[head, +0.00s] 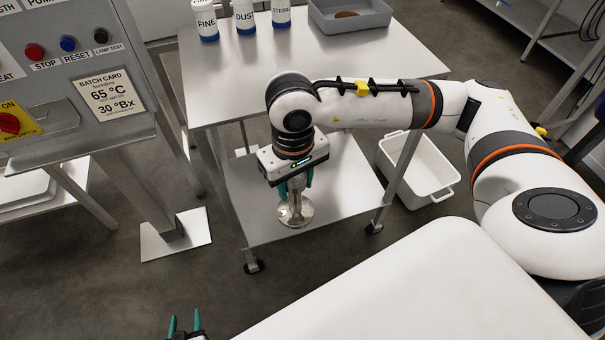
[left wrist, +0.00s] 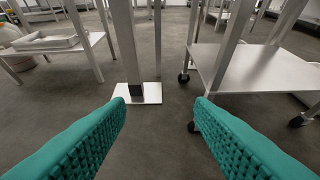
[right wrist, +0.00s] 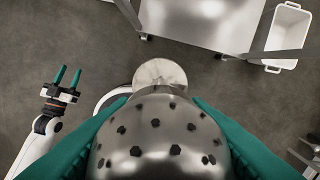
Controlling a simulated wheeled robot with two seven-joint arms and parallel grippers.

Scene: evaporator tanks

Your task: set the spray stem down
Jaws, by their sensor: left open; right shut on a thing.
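The spray stem (head: 296,213) is shiny metal with a round flat disc at its lower end. My right gripper (head: 296,186) is shut on it and holds it upright, disc down, in front of the steel cart. In the right wrist view its perforated ball (right wrist: 160,140) fills the space between the teal fingers, with the disc (right wrist: 158,72) beyond it. The disc overlaps the cart's lower shelf in the head view; I cannot tell its height. My left gripper (head: 185,322) is open and empty low at the front; it also shows in the right wrist view (right wrist: 67,77).
The cart's top (head: 225,72) has white jars (head: 245,15) and a grey tray (head: 349,14) at the back and a clear front. Its lower shelf (head: 255,225) looks bare. A white bin (head: 425,172) stands on the floor to the right. A control panel (head: 70,75) is at left.

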